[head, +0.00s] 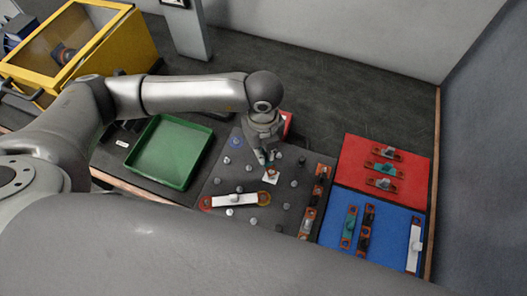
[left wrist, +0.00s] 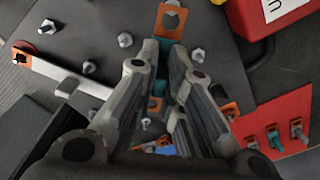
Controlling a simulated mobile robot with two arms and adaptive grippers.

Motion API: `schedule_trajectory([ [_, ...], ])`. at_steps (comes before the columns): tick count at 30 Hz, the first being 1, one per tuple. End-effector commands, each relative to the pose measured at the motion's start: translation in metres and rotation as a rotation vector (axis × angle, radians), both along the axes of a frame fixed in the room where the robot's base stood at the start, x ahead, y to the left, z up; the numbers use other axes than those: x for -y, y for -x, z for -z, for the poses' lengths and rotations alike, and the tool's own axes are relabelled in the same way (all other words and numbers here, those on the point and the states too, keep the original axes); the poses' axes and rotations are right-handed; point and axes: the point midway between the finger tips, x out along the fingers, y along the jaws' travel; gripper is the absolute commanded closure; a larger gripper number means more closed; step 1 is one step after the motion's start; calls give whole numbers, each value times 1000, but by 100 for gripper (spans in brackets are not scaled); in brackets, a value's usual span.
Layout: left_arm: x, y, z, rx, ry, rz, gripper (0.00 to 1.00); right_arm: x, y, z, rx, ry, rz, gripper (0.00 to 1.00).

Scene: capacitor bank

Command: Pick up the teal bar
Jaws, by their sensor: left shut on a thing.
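My left gripper (head: 266,157) is over the dark board (head: 222,186), near its upper middle. In the left wrist view its fingers (left wrist: 160,65) are shut on a teal bar (left wrist: 163,48). One orange end with a hole (left wrist: 172,18) shows beyond the fingertips; the fingers hide much of the rest. I cannot tell whether the bar touches the board. Other teal bars lie on the red mat (head: 347,160) and the blue mat (head: 383,222). My right gripper is not in view.
Several metal bolts stand on the dark board. A white bar with orange ends (head: 235,200) lies on it, left of the gripper. A green tray (head: 170,150) is to the left. A yellow-framed case (head: 125,55) stands at upper left. Walls close off the right.

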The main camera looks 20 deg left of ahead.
Motion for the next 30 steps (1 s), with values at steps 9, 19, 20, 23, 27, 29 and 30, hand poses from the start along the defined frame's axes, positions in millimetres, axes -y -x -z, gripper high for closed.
schedule_trajectory([
  [9, 12, 66, -58, 1, 2, 9, 100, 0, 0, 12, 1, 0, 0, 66],
  [19, 22, 121, -85, -1, 1, 4, 100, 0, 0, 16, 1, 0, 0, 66],
  [20, 22, 123, -86, -1, 1, 3, 100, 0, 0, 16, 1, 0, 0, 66],
  [23, 23, 129, -88, -1, 1, 2, 100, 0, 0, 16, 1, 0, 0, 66],
  [27, 22, 131, -89, -1, -1, 1, 100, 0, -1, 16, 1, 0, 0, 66],
  [29, 22, 131, -89, -1, -1, 0, 100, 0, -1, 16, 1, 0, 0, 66],
  [30, 22, 131, -89, -1, -1, 0, 100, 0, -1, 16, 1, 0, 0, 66],
])
